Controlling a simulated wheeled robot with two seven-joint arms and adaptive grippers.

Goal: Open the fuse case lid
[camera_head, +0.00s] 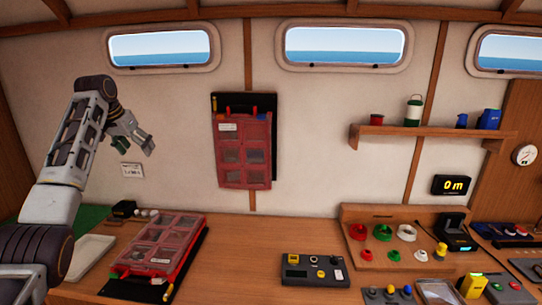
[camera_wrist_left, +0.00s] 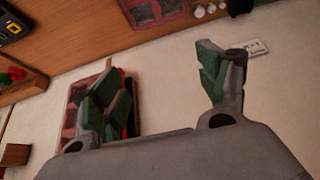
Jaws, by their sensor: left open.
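Two red cases with windowed lids are in view, and I cannot tell by a label which is the fuse case. One red case (camera_head: 160,248) lies on the counter at the lower left, its lid looking shut. Another red case (camera_head: 243,150) is on the wall against a black backing, its windowed front looking closed. My left gripper (camera_head: 136,146) is open and empty, raised in front of the wall, left of the wall case and above the counter case. In the left wrist view its fingers (camera_wrist_left: 163,85) are spread, one partly covering the wall case (camera_wrist_left: 76,95). My right gripper is not in view.
A pale tray (camera_head: 90,257) and a small black box (camera_head: 123,209) are near the counter case. A dark button panel (camera_head: 314,270) stands on the counter to its right. A wooden shelf (camera_head: 430,132) juts from the wall. Air around my left gripper is clear.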

